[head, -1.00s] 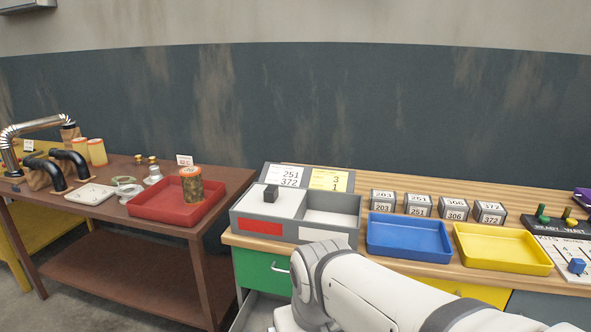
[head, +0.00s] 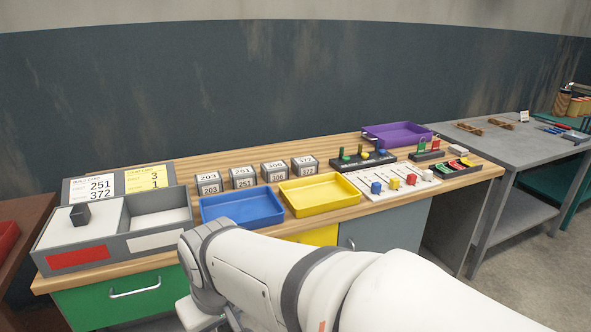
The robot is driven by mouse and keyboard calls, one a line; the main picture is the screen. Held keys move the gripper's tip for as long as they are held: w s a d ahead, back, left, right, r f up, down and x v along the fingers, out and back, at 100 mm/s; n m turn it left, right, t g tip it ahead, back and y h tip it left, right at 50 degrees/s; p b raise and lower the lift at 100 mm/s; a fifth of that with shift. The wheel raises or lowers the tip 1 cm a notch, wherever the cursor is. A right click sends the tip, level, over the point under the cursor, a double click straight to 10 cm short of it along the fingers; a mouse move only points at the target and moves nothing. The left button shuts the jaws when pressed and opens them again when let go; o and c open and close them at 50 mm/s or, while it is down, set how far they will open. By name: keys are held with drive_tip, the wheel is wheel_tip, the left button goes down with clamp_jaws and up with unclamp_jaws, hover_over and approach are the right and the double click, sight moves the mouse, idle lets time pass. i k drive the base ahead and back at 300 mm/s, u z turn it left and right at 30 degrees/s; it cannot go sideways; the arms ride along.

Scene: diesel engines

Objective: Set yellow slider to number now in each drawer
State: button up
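A white slider panel (head: 398,189) lies on the bench right of the yellow tray, with a blue slider (head: 376,187), a red slider (head: 394,184) and a yellow slider (head: 411,179) in its slots. Its scale marks are too small to read. A green-fronted drawer (head: 80,308) with a handle is at lower left. A yellow drawer front (head: 318,236) is partly hidden by my arm. A white card reading 251 and 372 (head: 98,187) and a yellow card reading 3 and 1 (head: 150,179) stand behind a grey two-part box. My gripper is out of view; only my arm shows.
The grey box (head: 115,233) holds a dark block on its left lid. A blue tray (head: 242,208), a yellow tray (head: 320,194), several numbered blocks (head: 243,178), a black lever board (head: 363,161) and a purple tray (head: 397,134) share the bench. A grey table (head: 500,145) stands at right.

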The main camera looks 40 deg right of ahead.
sight(394, 183)
drive_tip(key=z, duration=1.95)
